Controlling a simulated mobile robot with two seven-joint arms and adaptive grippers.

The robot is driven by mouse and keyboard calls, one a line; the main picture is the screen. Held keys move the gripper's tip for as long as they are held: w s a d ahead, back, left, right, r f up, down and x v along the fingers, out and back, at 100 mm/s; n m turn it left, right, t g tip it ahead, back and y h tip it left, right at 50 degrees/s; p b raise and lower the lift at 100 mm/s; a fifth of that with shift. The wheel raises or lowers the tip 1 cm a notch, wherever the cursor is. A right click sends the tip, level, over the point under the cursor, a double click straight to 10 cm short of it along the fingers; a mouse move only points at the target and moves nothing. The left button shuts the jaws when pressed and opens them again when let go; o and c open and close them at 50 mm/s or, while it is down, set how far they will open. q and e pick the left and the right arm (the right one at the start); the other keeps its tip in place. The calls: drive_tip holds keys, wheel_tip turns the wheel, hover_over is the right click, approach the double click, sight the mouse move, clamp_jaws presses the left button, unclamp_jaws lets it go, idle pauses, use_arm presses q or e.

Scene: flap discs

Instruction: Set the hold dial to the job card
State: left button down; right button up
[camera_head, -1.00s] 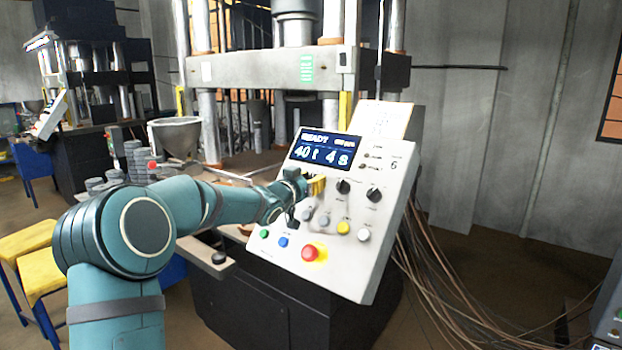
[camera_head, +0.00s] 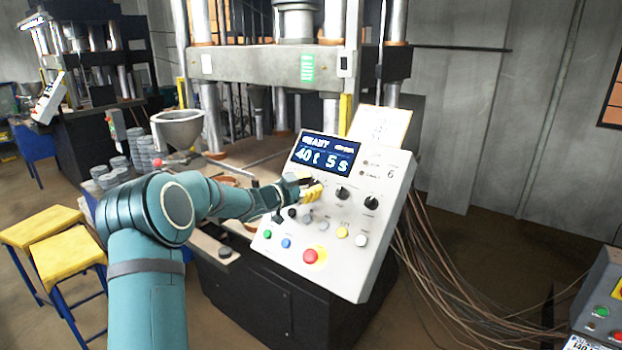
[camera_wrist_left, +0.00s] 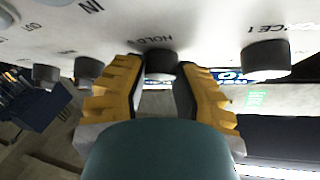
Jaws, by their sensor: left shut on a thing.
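The hold dial (camera_wrist_left: 160,62) is a dark knob under the word HOLD in the left wrist view. My left gripper (camera_wrist_left: 158,85) has its yellow fingers on either side of it, shut on it. In the head view my left gripper (camera_head: 314,191) is at the sloped white control panel (camera_head: 345,270) and hides the dial. The panel's display (camera_head: 325,153) reads READY, 40 t and 5 s. The job card (camera_head: 382,127) is a pale sheet at the panel's top edge; its writing is too small to read. My right gripper is not in view.
Two dark knobs (camera_head: 342,192) sit right of my fingers. Below are coloured buttons, including a red one (camera_head: 310,256). A press (camera_head: 270,64) stands behind. Cables (camera_head: 440,260) hang at the right, and yellow stools (camera_head: 68,257) stand at the left.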

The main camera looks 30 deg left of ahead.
use_arm(q)
drive_tip(key=shift+r, duration=0.2)
idle(0.3)
drive_tip(key=c, duration=0.7)
unclamp_jaws()
drive_tip(key=shift+o, duration=0.4)
drive_tip(key=shift+w+d+f, duration=0.1)
drive_tip(key=v, duration=1.2)
